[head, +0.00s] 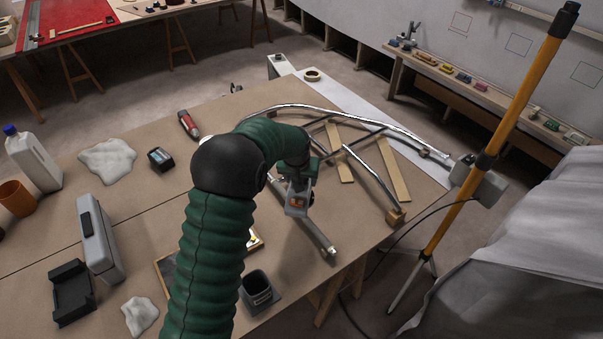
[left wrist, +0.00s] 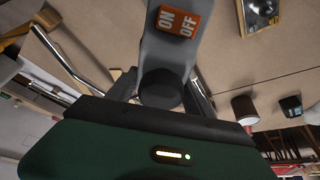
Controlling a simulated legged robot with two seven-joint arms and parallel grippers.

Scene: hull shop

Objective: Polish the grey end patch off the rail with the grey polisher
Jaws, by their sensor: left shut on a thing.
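My left gripper (head: 299,186) is shut on the grey polisher (head: 297,206), which has an orange label. In the left wrist view my gripper (left wrist: 160,88) grips its dark round neck, and the polisher (left wrist: 166,50) shows its ON/OFF label. The polisher is over or against a straight grey tube, which runs to a dull end (head: 331,251); contact is unclear. A shiny curved rail (head: 345,117) with cross bars lies behind; my arm hides its left part, so I cannot tell whether the tube belongs to it. I cannot make out the grey patch's edges. My right gripper is out of view.
Wooden strips (head: 392,168) and a small block (head: 396,215) lie among the rail's bars. A black square holder (head: 258,290) stands near the front edge. A red-and-grey tool (head: 188,124) lies behind left. A yellow stand pole (head: 500,128) rises at right. The left tabletop has bare patches.

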